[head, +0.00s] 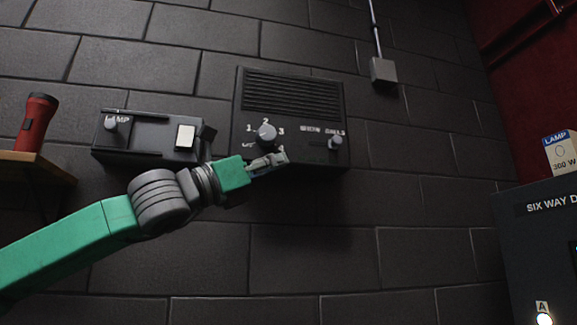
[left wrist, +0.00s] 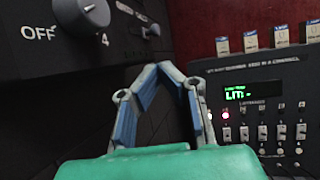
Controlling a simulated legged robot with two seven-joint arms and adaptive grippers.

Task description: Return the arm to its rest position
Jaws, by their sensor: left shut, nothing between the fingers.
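My left arm, green with grey joints, reaches in from the left in the head view. Its gripper (head: 284,157) is shut and empty, in front of the lower edge of a dark wall box (head: 290,110) with a numbered dial knob (head: 267,133). In the left wrist view the gripper (left wrist: 158,68) shows blue-lined fingers meeting at the tips. The box's knob (left wrist: 95,12) is above and left of them, near the "OFF" and "4" marks. I cannot tell from these views whether the gripper touches the box. My right gripper is not in view.
A "LAMP" box (head: 150,140) hangs left of the dial box. A red flashlight (head: 36,122) stands on a wooden shelf (head: 40,165) at the left. A dark "SIX WAY" cabinet (head: 540,240) stands at the right with a lamp carton (head: 562,152) on top. The lower middle wall is clear.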

